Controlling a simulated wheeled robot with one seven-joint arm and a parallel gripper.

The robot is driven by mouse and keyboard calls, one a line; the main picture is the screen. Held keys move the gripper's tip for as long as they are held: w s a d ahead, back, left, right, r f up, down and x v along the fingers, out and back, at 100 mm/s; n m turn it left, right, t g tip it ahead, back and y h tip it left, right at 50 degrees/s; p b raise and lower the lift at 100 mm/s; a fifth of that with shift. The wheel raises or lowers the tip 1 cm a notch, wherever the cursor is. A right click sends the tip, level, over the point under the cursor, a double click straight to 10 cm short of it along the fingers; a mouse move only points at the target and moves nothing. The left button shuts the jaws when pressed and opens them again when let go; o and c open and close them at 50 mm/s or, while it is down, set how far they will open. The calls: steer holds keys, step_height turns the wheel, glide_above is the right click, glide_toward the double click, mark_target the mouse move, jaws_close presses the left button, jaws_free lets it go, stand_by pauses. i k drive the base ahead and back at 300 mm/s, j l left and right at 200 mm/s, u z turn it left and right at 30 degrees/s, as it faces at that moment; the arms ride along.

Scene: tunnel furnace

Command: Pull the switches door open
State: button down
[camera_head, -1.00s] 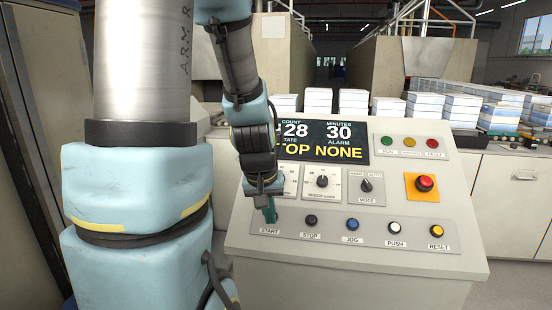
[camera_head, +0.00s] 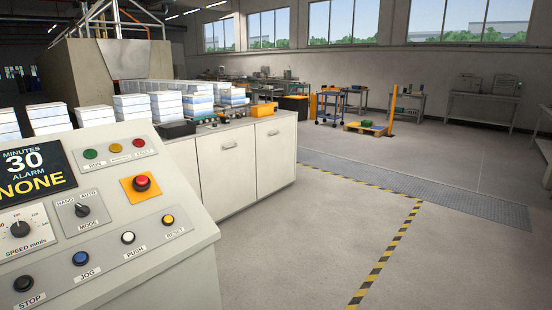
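I cannot tell which door is the switches door; none in view is labelled so. A white low cabinet stands right of the control console, with a left door (camera_head: 225,178) and a right door (camera_head: 276,160). Both doors are closed. Each has a small handle near its top, one on the left door (camera_head: 229,146) and one on the right door (camera_head: 272,133). My gripper and arm are not in view.
The control console (camera_head: 150,260) with its buttons and red emergency stop (camera_head: 141,183) fills the lower left. Stacked white blocks (camera_head: 95,115) stand behind it. Open floor (camera_head: 310,230) with a striped line (camera_head: 388,255) lies right. A blue cart (camera_head: 333,108) is far off.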

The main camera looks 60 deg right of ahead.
mark_target(274, 139)
steer(key=k+l, duration=0.1)
steer(key=l, duration=0.65)
steer(key=k+l, duration=0.1)
steer(key=l, duration=0.6)
steer(key=k+l, duration=0.1)
steer(key=l, duration=0.65)
steer(key=k+l, duration=0.1)
steer(key=l, duration=1.75)
steer(key=k+l, duration=0.1)
steer(key=l, duration=1)
steer(key=i+l, duration=0.15)
steer(key=l, duration=0.2)
steer(key=i+l, duration=0.35)
steer(key=l, duration=0.3)
steer(key=i+l+z, duration=0.1)
steer(key=l, duration=0.25)
steer(key=i+l, duration=2.55)
steer(key=l, duration=0.3)
